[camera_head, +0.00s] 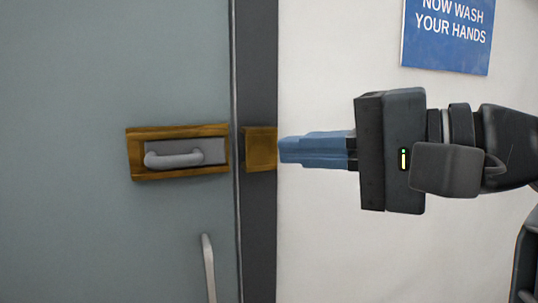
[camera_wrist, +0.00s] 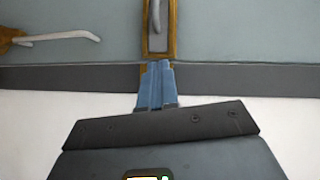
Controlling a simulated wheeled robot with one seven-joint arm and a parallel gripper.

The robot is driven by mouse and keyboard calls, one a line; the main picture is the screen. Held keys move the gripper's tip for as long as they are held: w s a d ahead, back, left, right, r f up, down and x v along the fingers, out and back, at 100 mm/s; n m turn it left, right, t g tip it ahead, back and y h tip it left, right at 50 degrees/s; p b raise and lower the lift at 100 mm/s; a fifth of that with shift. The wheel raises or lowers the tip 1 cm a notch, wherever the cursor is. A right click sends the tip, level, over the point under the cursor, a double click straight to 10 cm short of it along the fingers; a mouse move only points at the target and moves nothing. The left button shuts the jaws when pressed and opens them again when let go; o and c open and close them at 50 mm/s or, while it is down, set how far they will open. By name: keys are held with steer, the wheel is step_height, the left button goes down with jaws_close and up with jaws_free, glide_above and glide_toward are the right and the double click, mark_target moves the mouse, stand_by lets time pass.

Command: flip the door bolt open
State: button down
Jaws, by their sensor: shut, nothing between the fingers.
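The door bolt (camera_head: 174,160) is a grey curved lever in a brass-coloured frame on the grey-green door (camera_head: 100,60). Its lever lies sideways along the frame. A brass keeper plate (camera_head: 261,149) sits on the dark door frame just right of it. My gripper (camera_head: 282,150) has blue fingers, shut together and empty. Its tips are at the right edge of the keeper plate in the head view, pointing left toward the bolt. In the wrist view, the bolt (camera_wrist: 158,18) is straight ahead of the fingertips, which overlap the keeper plate. Contact cannot be told.
A light door handle (camera_head: 208,268) stands upright below the bolt; it also shows at the left of the wrist view (camera_wrist: 60,37). The dark door frame (camera_head: 257,60) runs vertically beside the white wall (camera_head: 330,60). A blue hand-washing sign (camera_head: 447,35) hangs above my gripper.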

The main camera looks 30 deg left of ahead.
steer(key=shift+s+d+r, duration=0.1)
steer(key=shift+d, duration=0.7)
steer(key=shift+s+d+r, duration=0.1)
steer(key=shift+d, duration=0.7)
steer(key=shift+w, duration=0.1)
